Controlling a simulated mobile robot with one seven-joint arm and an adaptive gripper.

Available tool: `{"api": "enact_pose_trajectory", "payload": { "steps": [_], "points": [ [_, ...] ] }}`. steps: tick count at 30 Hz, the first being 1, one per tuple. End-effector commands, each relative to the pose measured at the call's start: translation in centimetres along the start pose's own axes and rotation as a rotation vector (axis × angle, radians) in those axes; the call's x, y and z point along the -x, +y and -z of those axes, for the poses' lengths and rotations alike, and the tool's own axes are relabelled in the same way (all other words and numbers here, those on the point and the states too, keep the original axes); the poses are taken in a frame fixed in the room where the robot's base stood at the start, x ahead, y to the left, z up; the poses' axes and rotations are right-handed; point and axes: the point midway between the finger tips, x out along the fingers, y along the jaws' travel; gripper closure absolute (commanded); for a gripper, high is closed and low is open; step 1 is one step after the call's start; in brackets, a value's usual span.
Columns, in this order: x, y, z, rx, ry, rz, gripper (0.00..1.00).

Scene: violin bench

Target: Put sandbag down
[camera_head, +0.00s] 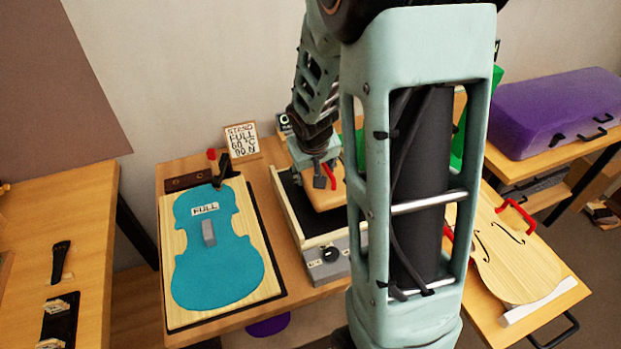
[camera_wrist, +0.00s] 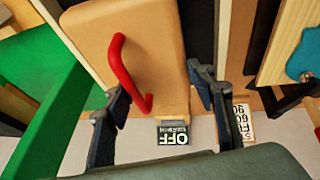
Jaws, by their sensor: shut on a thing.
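The sandbag (camera_head: 325,198) is a tan, rounded block. In the wrist view the sandbag (camera_wrist: 165,35) fills the top middle, with a red handle (camera_wrist: 122,75) over it. My gripper (camera_head: 322,176) is shut on the sandbag, with one dark finger at each side in the wrist view (camera_wrist: 160,112). The sandbag is over a dark-bedded box (camera_head: 328,268) with a grey front and a knob. I cannot tell whether it touches the bed. My arm hides its right side in the head view.
Left of the box, a blue violin-shaped pad (camera_head: 218,265) labelled FULL lies on a pale board. A sign (camera_head: 241,141) stands behind. A small OFF display (camera_wrist: 173,134) shows in the wrist view. A violin top (camera_head: 515,255) and a purple case (camera_head: 560,112) are at right.

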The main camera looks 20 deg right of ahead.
Motion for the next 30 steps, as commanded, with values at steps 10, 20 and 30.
{"api": "enact_pose_trajectory", "payload": {
  "steps": [10,20,30],
  "points": [
    [-2.5,-0.1,-1.6,0.000,0.006,-0.001,1.00],
    [-2.7,-0.2,-1.8,0.000,0.000,0.000,0.47],
    [-2.7,-0.2,-1.8,0.000,0.000,0.000,0.31]
  ]
}}
